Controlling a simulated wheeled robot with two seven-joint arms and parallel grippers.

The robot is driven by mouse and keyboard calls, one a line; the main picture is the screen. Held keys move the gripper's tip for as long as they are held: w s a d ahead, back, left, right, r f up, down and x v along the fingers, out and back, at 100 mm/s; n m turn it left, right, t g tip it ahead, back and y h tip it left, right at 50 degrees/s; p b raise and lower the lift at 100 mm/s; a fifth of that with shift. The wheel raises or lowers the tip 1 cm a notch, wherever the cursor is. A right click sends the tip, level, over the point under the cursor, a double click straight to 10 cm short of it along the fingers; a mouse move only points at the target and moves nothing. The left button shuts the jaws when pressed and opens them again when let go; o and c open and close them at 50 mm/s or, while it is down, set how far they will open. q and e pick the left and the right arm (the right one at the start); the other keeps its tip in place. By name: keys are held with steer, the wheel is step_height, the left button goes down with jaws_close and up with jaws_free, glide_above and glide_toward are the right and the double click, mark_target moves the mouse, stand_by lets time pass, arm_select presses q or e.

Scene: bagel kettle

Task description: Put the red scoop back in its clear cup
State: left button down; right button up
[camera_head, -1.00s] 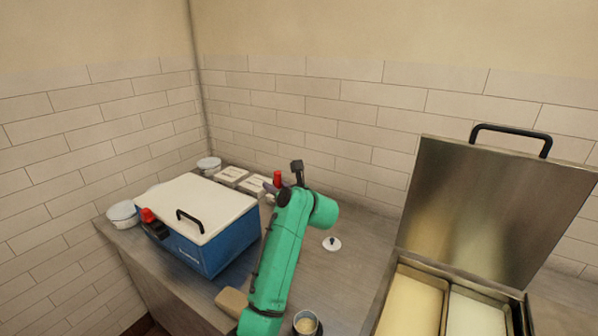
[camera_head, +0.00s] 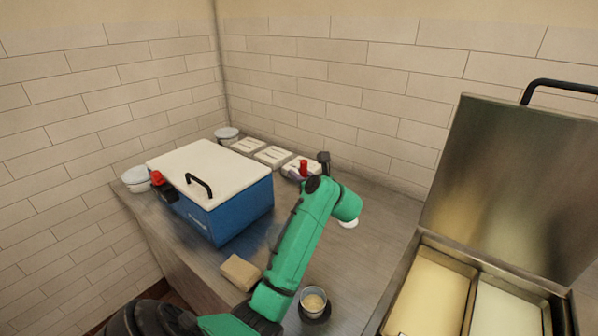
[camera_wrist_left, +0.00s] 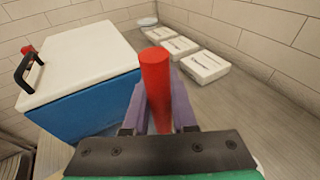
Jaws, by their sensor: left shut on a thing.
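The red scoop (camera_head: 303,166) stands upright in my left gripper (camera_head: 299,176). The left wrist view shows the red handle (camera_wrist_left: 156,85) between the purple fingers of the left gripper (camera_wrist_left: 160,108), which are shut on it. Its lower end is hidden behind the gripper. A small round cup (camera_head: 313,302) with pale contents stands on the counter by my left forearm; I cannot tell whether it is the clear cup. My right gripper is not in view.
A blue box with a white lid (camera_head: 218,160) stands left of my arm. Several white packs (camera_head: 272,155) lie along the wall. A tan block (camera_head: 240,272) lies near the front edge. An open metal bin (camera_head: 425,300) is at right. White lidded tubs (camera_head: 137,180) stand beyond the box.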

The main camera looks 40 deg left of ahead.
arm_select(q)
step_height(320, 180, down, 6)
steer(key=b, duration=0.4)
steer(key=shift+r, duration=0.1)
steer(key=shift+f+b, duration=0.5)
steer(key=shift+f, duration=0.05)
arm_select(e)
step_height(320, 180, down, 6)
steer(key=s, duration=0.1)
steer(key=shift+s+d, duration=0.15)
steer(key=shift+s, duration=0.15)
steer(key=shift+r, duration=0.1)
arm_select(q)
steer(key=c, duration=0.6)
jaws_free()
steer(key=shift+c, duration=0.2)
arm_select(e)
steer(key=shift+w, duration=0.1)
